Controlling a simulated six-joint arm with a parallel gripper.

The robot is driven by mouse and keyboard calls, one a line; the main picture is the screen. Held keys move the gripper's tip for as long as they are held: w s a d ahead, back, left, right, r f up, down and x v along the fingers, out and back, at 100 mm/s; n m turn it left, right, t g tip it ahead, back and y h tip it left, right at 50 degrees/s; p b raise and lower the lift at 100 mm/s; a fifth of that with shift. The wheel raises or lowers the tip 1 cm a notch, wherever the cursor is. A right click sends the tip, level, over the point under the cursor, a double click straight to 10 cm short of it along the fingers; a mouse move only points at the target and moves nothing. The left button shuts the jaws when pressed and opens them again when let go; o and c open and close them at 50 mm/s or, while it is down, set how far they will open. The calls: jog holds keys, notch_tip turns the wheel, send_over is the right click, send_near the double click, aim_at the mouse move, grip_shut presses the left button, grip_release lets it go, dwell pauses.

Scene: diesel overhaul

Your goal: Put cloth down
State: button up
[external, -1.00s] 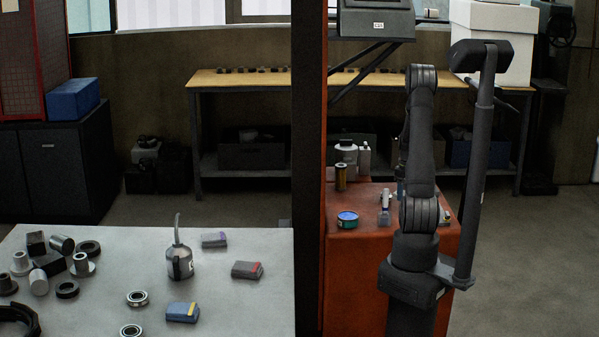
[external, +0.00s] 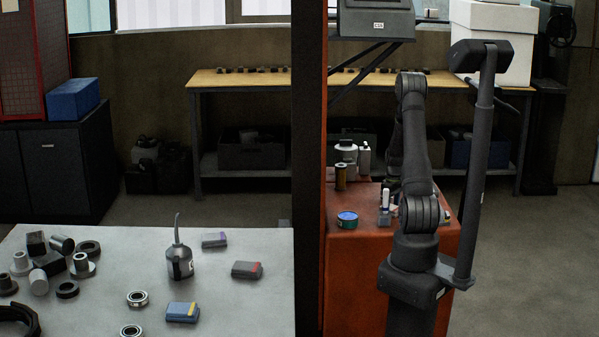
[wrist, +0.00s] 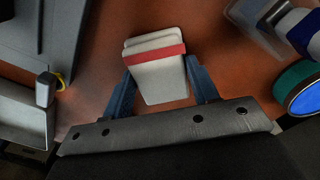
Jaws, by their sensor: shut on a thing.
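A folded pale cloth (wrist: 162,84) with a red stripe sits between the two blue fingers of my gripper (wrist: 158,76) in the wrist view. My gripper is shut on it, over the orange-red top of the cabinet (wrist: 105,45). I cannot tell whether the cloth touches that top. In the external view my own arm hides the cloth and most of my gripper.
A teal tin (external: 347,219) stands on the cabinet top, also at the wrist view's right edge (wrist: 303,86).

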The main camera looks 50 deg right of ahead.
aim_at(391, 207)
jog(key=o, duration=1)
jog(key=shift+f, duration=0.1)
notch_tip(391, 207, up, 12)
notch_tip(391, 207, down, 12)
jog(key=shift+r, duration=1.65)
